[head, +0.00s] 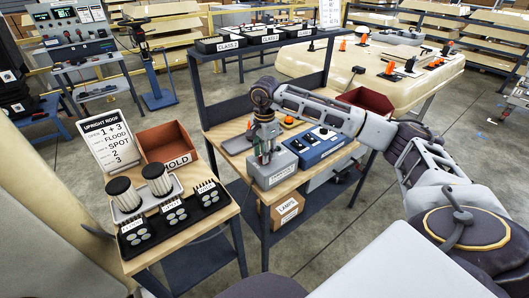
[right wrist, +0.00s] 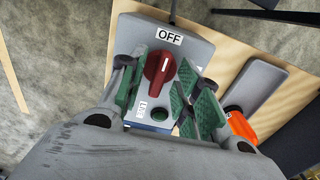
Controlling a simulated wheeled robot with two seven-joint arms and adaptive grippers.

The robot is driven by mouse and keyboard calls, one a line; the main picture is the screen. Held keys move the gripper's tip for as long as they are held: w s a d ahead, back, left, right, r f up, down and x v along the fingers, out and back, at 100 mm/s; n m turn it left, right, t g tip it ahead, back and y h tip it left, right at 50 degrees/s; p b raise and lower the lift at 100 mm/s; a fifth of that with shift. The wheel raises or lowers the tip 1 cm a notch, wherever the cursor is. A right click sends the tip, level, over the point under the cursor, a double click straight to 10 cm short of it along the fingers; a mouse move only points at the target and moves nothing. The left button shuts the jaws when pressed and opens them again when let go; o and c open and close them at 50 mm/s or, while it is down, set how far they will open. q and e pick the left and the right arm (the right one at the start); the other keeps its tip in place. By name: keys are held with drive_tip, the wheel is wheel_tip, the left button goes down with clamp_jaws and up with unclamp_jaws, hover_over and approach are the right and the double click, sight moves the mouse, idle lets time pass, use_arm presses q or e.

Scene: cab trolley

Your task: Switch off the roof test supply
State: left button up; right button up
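The roof test supply appears to be the grey box (head: 272,173) on the front corner of the middle bench; I cannot read its front label. In the right wrist view its sloped top (right wrist: 195,50) carries an OFF label, a LIVE label, a red rotary knob (right wrist: 157,72) and a dark green round lamp or button (right wrist: 159,115). The knob's grip lies lengthwise, slightly tilted; its exact setting is unclear. My right gripper (head: 264,152) is over the box. Its green-padded fingers (right wrist: 167,88) are apart on either side of the knob, with visible gaps. My left gripper is not in view.
A blue switch panel (head: 318,146) stands right of the box. A red HOLD bin (head: 168,143), an UPRIGHT ROOF card (head: 112,140) and lamp trays (head: 178,212) are on the left table. A LAMPS carton (head: 286,210) sits below the bench. An orange object (right wrist: 242,126) is near the right finger.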

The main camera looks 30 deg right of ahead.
wheel_tip(320, 180, up, 12)
idle(1.0)
drive_tip(key=shift+s, duration=0.1)
idle(0.5)
